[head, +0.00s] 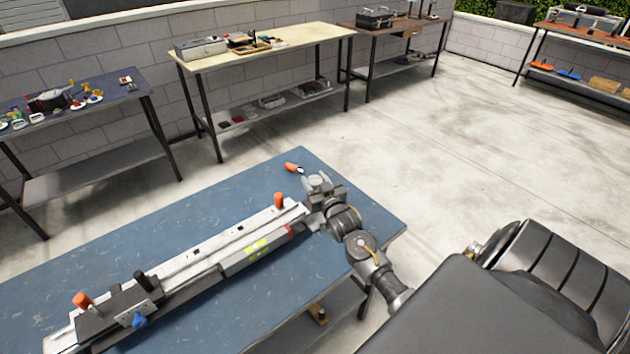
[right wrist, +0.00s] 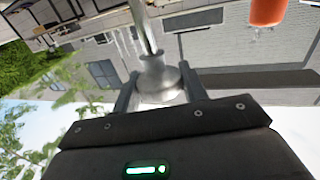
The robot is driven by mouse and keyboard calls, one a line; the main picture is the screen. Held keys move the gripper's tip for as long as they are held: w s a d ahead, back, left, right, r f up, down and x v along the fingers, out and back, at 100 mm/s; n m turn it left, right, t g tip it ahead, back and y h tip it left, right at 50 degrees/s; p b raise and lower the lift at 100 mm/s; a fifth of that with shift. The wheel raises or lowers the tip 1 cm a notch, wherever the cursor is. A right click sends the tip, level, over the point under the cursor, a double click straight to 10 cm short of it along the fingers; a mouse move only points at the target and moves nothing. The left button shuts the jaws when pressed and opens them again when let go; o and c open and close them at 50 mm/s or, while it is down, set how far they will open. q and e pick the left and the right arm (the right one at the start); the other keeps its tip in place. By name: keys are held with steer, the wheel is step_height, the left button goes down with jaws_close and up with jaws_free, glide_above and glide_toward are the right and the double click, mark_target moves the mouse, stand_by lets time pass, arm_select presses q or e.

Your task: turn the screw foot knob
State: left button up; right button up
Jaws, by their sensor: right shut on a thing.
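The screw foot knob (right wrist: 158,80) is a grey metal flared foot on a thin shaft in the right wrist view. It sits between the two fingers of my right gripper (right wrist: 159,73), which is shut on it. In the head view my right gripper (head: 319,186) is at the far right end of the long metal rail tool (head: 215,238) on the blue table. The gripper largely hides the knob in the head view. My left gripper is not in view.
The blue table (head: 210,205) has bare room behind the rail tool. An orange-handled tool (head: 291,168) lies near my right gripper. An orange knob (head: 278,200) stands on the rail close by. Several workbenches (head: 290,42) line the wall.

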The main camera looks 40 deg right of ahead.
steer(key=shift+m+g+h, duration=0.8)
steer(key=shift+m+h, duration=0.6)
steer(key=shift+h, duration=0.7)
steer(key=o, duration=1)
steer(key=shift+c, duration=0.2)
steer(key=shift+s+a+f, duration=0.1)
steer(key=shift+s+a, duration=0.1)
steer(key=shift+s, duration=0.15)
steer(key=b+v, duration=0.1)
steer(key=v, duration=0.9)
steer(key=shift+b, duration=0.4)
